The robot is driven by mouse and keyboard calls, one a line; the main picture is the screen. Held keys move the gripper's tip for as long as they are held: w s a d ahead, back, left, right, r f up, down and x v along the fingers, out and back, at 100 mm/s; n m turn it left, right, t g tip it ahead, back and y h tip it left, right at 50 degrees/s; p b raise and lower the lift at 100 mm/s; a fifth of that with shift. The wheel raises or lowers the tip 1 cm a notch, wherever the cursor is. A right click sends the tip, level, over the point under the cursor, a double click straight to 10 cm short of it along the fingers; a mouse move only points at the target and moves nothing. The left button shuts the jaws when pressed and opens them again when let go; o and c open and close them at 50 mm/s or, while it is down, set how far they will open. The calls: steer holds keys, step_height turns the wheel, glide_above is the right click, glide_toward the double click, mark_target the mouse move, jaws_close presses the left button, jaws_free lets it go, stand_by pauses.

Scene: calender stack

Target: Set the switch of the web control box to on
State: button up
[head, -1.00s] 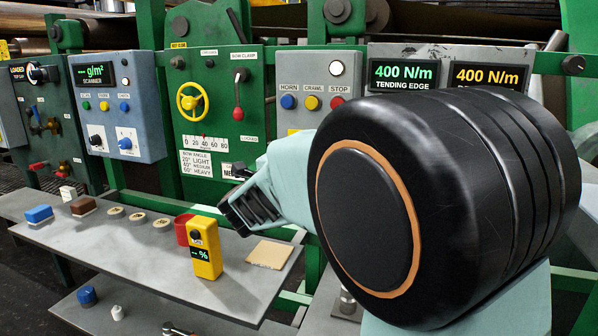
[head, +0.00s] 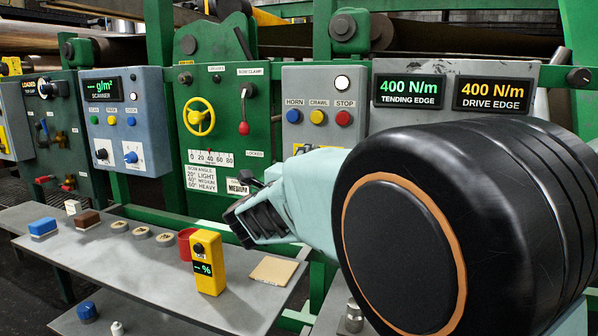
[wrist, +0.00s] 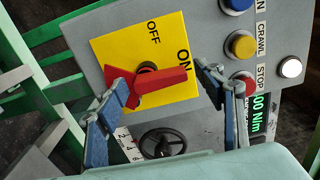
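The grey web control box (head: 322,130) carries HORN, CRAWL and STOP buttons in the head view; its lower part is hidden behind my arm. In the wrist view, the box (wrist: 215,55) has a yellow plate (wrist: 118,48) marked OFF and ON. A red switch handle (wrist: 165,84) crosses the plate, its right end close beside the ON mark. My gripper (wrist: 163,80) is open, one blue-padded finger on each side of the handle. The left finger overlaps the handle's left end; contact is unclear. A gap shows at the right finger. My gripper (head: 256,220) also shows in the head view.
A black handwheel (wrist: 163,143) lies low between the fingers in the wrist view. A red-knobbed clamp lever (head: 244,127) stands left of the box.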

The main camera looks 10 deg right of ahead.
steer(key=v, duration=0.7)
steer(key=shift+s, duration=0.25)
steer(key=shift+a, duration=0.1)
